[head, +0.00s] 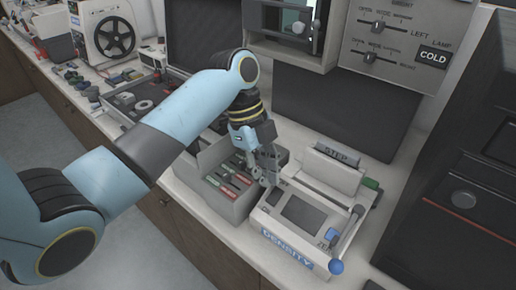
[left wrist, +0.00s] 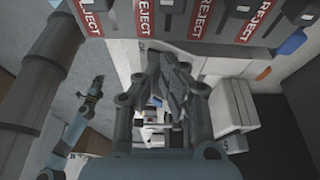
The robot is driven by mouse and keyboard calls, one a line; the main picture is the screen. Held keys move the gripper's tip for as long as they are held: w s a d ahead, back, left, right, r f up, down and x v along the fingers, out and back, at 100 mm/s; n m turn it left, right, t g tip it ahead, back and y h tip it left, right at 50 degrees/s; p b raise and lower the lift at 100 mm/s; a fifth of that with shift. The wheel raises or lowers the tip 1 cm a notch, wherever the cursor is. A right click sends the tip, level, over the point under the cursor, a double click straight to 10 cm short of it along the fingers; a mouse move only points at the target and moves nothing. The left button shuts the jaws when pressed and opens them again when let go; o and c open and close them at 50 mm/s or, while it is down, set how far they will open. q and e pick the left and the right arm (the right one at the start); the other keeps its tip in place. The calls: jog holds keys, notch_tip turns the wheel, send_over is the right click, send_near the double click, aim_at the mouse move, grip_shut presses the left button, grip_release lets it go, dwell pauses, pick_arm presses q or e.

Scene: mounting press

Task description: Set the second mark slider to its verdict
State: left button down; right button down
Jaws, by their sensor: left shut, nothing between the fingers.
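A grey box with red and green labelled strips (head: 230,180) stands on the counter in the head view. In the left wrist view several red REJECT labels (left wrist: 201,18) lie along the top, with dark slider knobs (left wrist: 238,8) beside them. Which knob is the second, and its exact setting, I cannot tell. My left gripper (head: 271,181) is shut and empty, pointing down at the right edge of the strip box, next to the density unit. Its fingers (left wrist: 174,62) also show in the left wrist view, below the labels. My right gripper is not clearly visible.
The density unit (head: 290,248) with a blue-knobbed lever (head: 336,266) stands right of the strip box. A STEP block (head: 332,169) is behind it. A wall panel (head: 400,45) carries more sliders. A dark cabinet (head: 455,180) bounds the right.

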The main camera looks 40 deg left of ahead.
aim_at(250, 177)
pick_arm(q)
jog(key=a+p, duration=0.1)
jog(key=a, duration=0.2)
jog(key=shift+w+a+r, duration=0.1)
jog(key=shift+a, duration=0.4)
